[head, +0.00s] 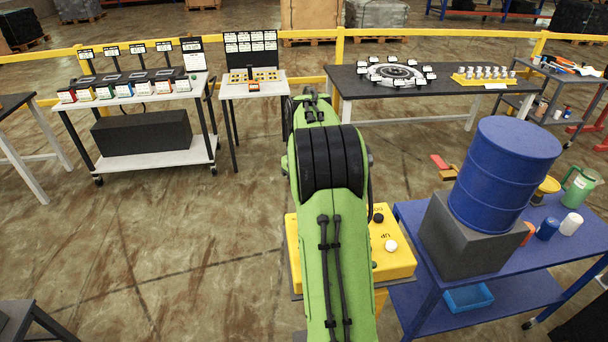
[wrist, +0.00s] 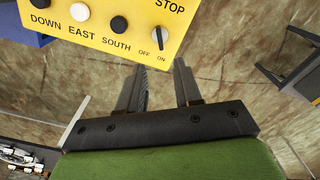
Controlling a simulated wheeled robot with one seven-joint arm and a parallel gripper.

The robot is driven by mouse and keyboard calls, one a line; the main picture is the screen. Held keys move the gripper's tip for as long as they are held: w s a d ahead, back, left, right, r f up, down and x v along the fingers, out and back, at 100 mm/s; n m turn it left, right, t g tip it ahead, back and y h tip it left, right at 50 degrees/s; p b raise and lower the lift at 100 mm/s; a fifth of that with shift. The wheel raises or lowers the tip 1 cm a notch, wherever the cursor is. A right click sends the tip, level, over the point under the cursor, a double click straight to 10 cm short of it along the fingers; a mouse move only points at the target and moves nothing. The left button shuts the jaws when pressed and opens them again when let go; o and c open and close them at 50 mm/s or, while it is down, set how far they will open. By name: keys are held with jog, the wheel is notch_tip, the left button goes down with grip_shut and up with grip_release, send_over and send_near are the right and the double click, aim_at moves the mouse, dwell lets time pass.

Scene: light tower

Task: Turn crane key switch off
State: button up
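The crane's yellow control box (head: 398,268) is partly hidden behind my green arm in the head view. Its face (wrist: 100,22) fills the upper left of the wrist view. The key switch (wrist: 158,38) is near the face's lower right corner, between STOP above and OFF and ON below; its dark bar looks roughly upright in the picture, but its exact setting is hard to tell. My gripper (wrist: 159,64) is open and empty, its two fingers apart, just below the OFF/ON labels in the picture. Contact with the switch is not visible. The head view hides my gripper behind the arm.
Black and white buttons (wrist: 79,11) lie left of the switch, labelled DOWN, EAST and SOUTH. In the head view a blue cart (head: 520,292) with a blue drum (head: 505,175) on a grey block stands close right of the box. Open floor (head: 170,250) lies left.

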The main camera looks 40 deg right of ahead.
notch_tip(320, 180, up, 5)
jog(key=shift+f+p, duration=0.15)
jog(key=shift+p, duration=0.15)
jog(key=s+a+r+t, duration=0.1)
jog(key=s+a+r, duration=0.25)
jog(key=a, duration=0.45)
jog(key=s+a+r+t, duration=0.1)
jog(key=s+a+r, duration=0.1)
jog(key=a+r, duration=0.35)
jog(key=s+a+f+t, duration=0.1)
jog(key=s+a+f, duration=0.1)
jog(key=s+a, duration=0.4)
jog(key=s+a+f+t, duration=0.2)
jog(key=s+a+f, duration=0.1)
jog(key=s+a, duration=0.4)
jog(key=shift+s+f+n+t, duration=0.25)
jog(key=shift+s+n+t, duration=0.05)
jog(key=shift+s, duration=0.5)
jog(key=shift+d, duration=0.1)
